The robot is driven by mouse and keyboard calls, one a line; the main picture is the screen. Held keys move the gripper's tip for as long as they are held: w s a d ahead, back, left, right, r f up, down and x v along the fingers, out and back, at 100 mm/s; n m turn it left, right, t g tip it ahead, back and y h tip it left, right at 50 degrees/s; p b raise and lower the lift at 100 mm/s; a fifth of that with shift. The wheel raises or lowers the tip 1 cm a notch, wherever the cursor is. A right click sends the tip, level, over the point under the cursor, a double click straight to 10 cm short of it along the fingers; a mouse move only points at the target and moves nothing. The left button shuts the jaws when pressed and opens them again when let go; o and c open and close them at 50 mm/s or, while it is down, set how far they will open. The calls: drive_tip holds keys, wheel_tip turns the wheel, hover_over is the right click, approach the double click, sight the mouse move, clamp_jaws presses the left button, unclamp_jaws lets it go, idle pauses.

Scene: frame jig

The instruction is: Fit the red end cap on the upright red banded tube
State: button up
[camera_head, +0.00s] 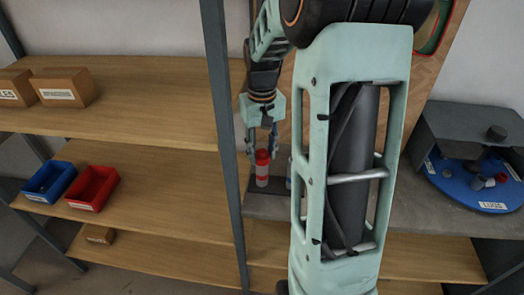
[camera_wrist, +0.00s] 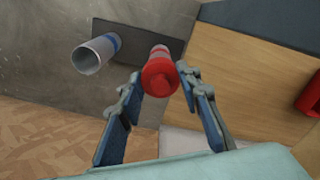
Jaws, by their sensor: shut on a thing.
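The red end cap (camera_wrist: 160,78) is between the fingertips of my gripper (camera_wrist: 160,88), which is shut on it. In the head view the cap (camera_head: 262,157) is right at the top of the upright red banded tube (camera_head: 262,180), with my gripper (camera_head: 262,138) above. The tube's band also shows beyond the cap in the wrist view (camera_wrist: 160,50). The cap looks in line with the tube, but I cannot tell whether it is seated or just above. The tube's mouth is hidden by the cap.
A blue banded tube (camera_wrist: 92,56) with an open top stands beside it on the dark plate (camera_wrist: 120,36). Blue (camera_head: 48,181) and red (camera_head: 93,188) bins sit on the left shelf. A blue round tray (camera_head: 470,190) is at right. A grey post (camera_head: 220,100) stands left of my gripper.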

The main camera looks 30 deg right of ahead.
drive_tip(key=shift+f, duration=0.15)
drive_tip(key=o, duration=0.8)
wheel_tip(320, 180, up, 12)
idle(0.7)
